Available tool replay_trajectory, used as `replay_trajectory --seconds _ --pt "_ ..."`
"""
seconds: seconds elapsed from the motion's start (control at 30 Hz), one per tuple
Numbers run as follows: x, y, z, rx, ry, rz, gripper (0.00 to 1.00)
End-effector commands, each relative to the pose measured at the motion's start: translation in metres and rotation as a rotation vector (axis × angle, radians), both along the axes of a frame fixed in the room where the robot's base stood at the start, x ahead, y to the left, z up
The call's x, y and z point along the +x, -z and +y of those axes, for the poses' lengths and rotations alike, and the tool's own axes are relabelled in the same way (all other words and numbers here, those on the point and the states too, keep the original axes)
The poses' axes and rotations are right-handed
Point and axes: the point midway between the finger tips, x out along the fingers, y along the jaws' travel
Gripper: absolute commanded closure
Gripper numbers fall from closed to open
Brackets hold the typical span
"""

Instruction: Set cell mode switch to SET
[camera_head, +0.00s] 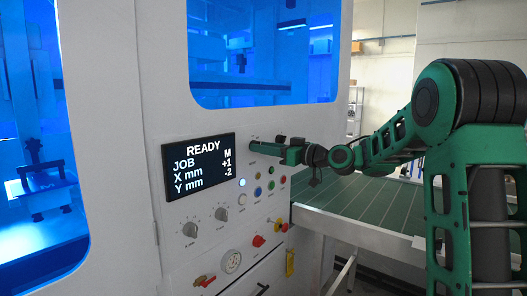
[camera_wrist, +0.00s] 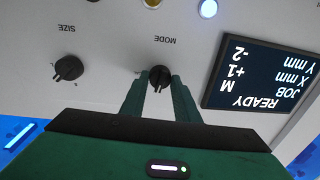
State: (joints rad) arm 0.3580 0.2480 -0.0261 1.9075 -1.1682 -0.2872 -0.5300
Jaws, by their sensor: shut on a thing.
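The cell mode switch is a small black knob (camera_wrist: 160,73) labelled MODE, upside down in the wrist view, on the pale machine panel. My gripper (camera_wrist: 160,84) has its two green fingers on either side of the knob and is shut on it. The fingers partly cover the knob, and I cannot read which position it points to. In the head view my gripper (camera_head: 254,145) reaches the panel just right of the display and hides the switch. The display (camera_head: 203,172) reads READY, JOB M, X mm +1, Y mm -2.
A second black knob labelled SIZE (camera_wrist: 68,68) sits beside the mode switch. A green conveyor-like table (camera_head: 365,205) extends to the right, below my arm.

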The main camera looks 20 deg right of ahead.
Motion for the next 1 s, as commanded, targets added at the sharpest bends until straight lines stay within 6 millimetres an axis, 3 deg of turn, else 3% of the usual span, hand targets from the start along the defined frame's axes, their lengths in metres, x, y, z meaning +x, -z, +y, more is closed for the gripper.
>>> replay_trajectory --seconds 0.5,1.0 --pt "0.0026 -0.0007 -0.0039 0.334 0.010 0.234 0.94" --pt "0.0029 -0.0001 -0.0044 0.468 0.011 0.331 0.94"
